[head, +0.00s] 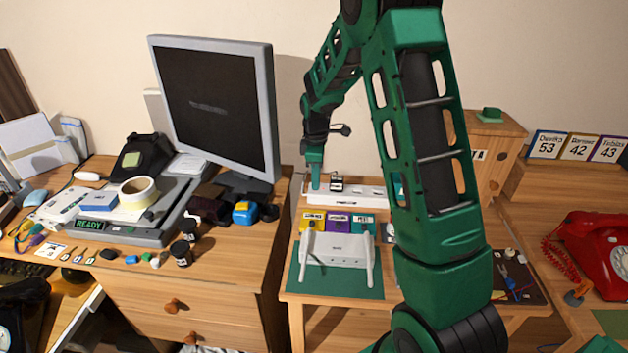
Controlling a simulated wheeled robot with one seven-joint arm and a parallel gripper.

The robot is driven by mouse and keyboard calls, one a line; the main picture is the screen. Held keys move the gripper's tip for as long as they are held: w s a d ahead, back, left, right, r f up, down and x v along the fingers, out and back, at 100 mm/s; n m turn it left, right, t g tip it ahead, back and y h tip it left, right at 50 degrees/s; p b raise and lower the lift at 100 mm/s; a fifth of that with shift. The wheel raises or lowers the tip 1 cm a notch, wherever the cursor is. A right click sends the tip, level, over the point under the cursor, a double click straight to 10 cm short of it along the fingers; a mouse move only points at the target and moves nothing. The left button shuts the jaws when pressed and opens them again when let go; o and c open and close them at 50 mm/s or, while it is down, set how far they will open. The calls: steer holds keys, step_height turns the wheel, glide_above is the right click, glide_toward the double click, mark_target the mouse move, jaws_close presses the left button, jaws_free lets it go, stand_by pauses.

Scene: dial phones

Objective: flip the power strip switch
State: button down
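The white power strip (352,198) lies along the back of the small wooden table, near the wall. A small dark plug-like item (337,182) sits on it, left of its middle. My gripper (314,182) points down at the strip's left end, its green tip at or just above the strip. I cannot tell whether it touches. No switch can be made out; the strip's left end is partly covered by the gripper, and my arm hides its right end. The fingers are too small and overlapped to show whether they are open or shut.
A white router (335,250) stands on a green mat (312,280) in front of the strip. Yellow, purple and green labelled cards (338,222) lie between them. A monitor (212,105) stands left. A red phone (598,245) is far right. My arm covers the table's right part.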

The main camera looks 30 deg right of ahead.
steer(key=shift+s+a+f, duration=0.15)
steer(key=shift+s+f, duration=0.05)
step_height(320, 180, up, 14)
steer(key=shift+s+a, duration=0.2)
steer(key=shift+s, duration=0.05)
steer(key=shift+w+r, duration=0.1)
stand_by(0.4)
steer(key=shift+w+a+r+t, duration=0.15)
steer(key=shift+w+t, duration=0.15)
steer(key=shift+w, duration=0.05)
steer(key=f, duration=0.4)
steer(key=w+f, duration=0.1)
steer(key=f, duration=0.4)
steer(key=d+f, duration=0.1)
steer(key=f, duration=0.4)
steer(key=shift+w, duration=0.3)
